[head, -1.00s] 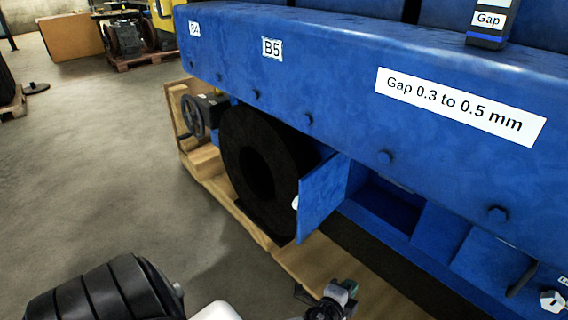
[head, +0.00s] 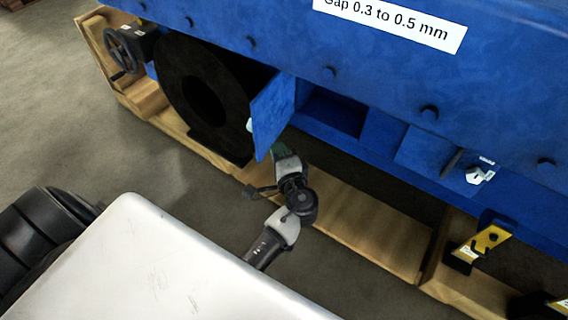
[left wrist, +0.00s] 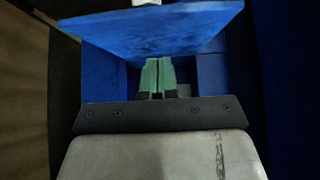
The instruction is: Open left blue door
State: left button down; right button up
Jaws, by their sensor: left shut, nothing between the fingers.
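The left blue door (head: 272,115) stands swung outward from the blue engine side, with its white knob (head: 249,125) on the face turned away from the opening. The open compartment (head: 335,112) shows to its right. My left gripper (head: 279,150) is just below the door's lower edge, shut and empty. In the left wrist view its green fingers (left wrist: 157,74) are together on the compartment side of the door panel (left wrist: 150,35). Whether they touch the panel I cannot tell. My right gripper is not in view.
A second small panel with a white knob (head: 478,176) is to the right. A black round part (head: 185,80) and a handwheel (head: 121,50) are to the left. A wooden pallet frame (head: 370,235) runs below. Grey floor (head: 60,110) is clear at the left.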

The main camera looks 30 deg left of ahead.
aim_at(259, 132)
pick_arm(q)
jog(key=a, duration=0.2)
jog(key=w+a, duration=0.1)
jog(key=a, duration=0.1)
jog(key=shift+a+p, duration=0.3)
jog(key=shift+a, duration=0.3)
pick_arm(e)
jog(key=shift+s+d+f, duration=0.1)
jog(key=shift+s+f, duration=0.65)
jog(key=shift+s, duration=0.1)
pick_arm(q)
jog(key=a+m+t+h, duration=0.1)
jog(key=a, duration=0.6)
jog(key=shift+s+m+t+h, duration=0.2)
jog(key=shift+m+t+h, duration=0.1)
jog(key=shift+t+h, duration=0.1)
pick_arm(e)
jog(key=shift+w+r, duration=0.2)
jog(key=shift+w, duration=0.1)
pick_arm(q)
jog(key=shift+f, duration=0.1)
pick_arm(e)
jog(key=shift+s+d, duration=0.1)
